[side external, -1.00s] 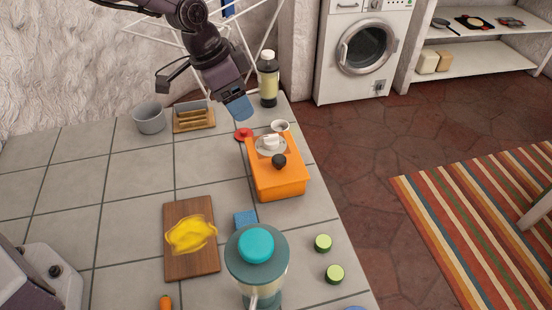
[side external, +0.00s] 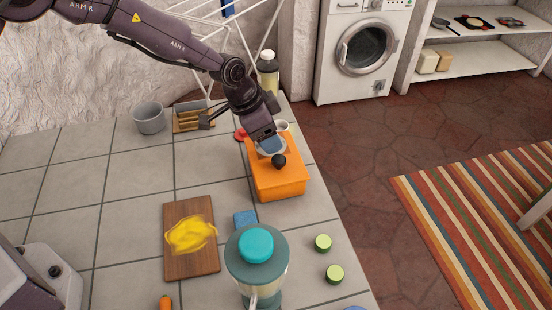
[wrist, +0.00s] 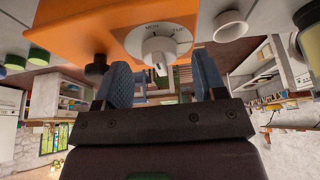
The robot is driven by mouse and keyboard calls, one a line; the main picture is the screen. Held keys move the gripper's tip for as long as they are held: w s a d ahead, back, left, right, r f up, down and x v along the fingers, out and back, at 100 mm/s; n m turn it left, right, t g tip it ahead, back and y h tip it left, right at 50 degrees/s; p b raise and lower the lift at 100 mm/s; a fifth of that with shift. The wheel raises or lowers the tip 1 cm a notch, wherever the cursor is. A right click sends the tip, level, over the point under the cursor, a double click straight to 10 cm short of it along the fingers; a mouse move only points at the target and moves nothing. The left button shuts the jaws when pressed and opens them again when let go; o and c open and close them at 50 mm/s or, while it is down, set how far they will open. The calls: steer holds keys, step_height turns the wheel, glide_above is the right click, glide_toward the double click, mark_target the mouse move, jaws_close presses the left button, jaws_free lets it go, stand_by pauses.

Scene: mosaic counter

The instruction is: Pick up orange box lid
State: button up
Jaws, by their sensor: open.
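The orange box (side external: 277,185) stands on the tiled counter near its right edge. A black knob (side external: 278,161) sits on its upper side. I cannot make out a seam between lid and body. A grey dial disc (wrist: 158,40) with a white knob shows on the box in the wrist view; my gripper mostly hides it in the side view. My gripper (side external: 270,147) is over the far part of the box. In the wrist view its two blue fingers (wrist: 164,76) are apart with nothing held, the white knob near the gap between them. I cannot tell whether they touch.
A red item (side external: 240,134), a white cup (side external: 282,126) and a bottle (side external: 268,65) stand around the box's far end. A blue sponge (side external: 245,219), a blender (side external: 257,275) and a cutting board (side external: 188,267) with something yellow are nearer. The counter left of the box is clear.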

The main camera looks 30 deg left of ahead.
steer(key=shift+w+d+f, duration=0.1)
steer(key=shift+w+f, duration=0.05)
steer(key=shift+f, duration=0.3)
steer(key=c, duration=1)
steer(key=shift+r, duration=0.2)
steer(key=shift+c, duration=0.2)
